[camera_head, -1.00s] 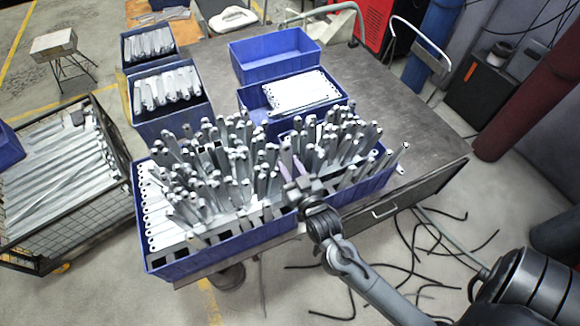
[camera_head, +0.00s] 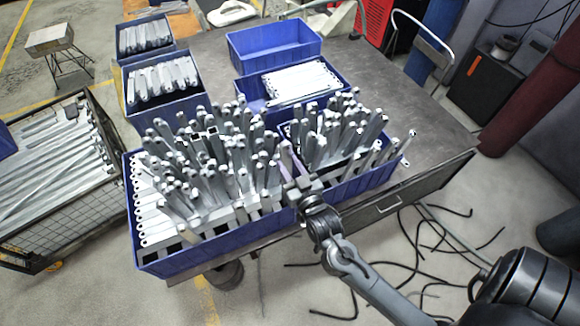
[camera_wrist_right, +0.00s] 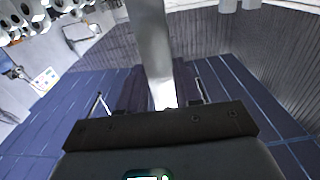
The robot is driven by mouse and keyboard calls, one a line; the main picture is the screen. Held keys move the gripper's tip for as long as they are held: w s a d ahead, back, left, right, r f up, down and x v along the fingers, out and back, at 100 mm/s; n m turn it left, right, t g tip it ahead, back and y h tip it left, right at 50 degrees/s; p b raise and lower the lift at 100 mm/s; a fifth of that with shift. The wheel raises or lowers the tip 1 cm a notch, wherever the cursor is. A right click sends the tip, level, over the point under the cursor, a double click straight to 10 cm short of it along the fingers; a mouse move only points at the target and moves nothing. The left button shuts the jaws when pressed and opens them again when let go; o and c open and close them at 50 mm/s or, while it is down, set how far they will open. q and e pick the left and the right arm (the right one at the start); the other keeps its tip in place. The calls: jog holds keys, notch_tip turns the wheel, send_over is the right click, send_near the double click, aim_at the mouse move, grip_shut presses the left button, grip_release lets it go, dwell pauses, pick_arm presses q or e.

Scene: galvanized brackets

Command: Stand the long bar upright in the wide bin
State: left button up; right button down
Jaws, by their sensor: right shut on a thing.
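A wide blue bin (camera_head: 215,245) stands at the front left of the table in the head view. Many grey bars stand in it at various tilts, and flat ones line its left side. My right gripper (camera_head: 291,162) is at its right end, beside the neighbouring blue bin (camera_head: 367,187). In the right wrist view, my right gripper (camera_wrist_right: 163,98) is shut on a long grey bar (camera_wrist_right: 152,40), which runs up out of the picture between the dark fingers. In the head view I cannot separate this bar from the standing bars. My left gripper is not in view.
Upright bars crowd both front bins, close around my right gripper. Behind stand a blue bin of flat bars (camera_head: 340,88) and an empty blue bin (camera_head: 232,48). The table's right side (camera_head: 415,115) is clear. A mesh crate (camera_head: 75,222) stands at the left.

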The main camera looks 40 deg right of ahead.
notch_tip(320, 180, down, 10)
jog(key=b, duration=0.6)
jog(key=shift+b, duration=0.35)
jog(key=shift+f, duration=0.1)
dwell(0.3)
jog(key=c, duration=0.7)
grip_release()
jog(key=shift+f, duration=0.15)
jog(key=shift+s, duration=0.1)
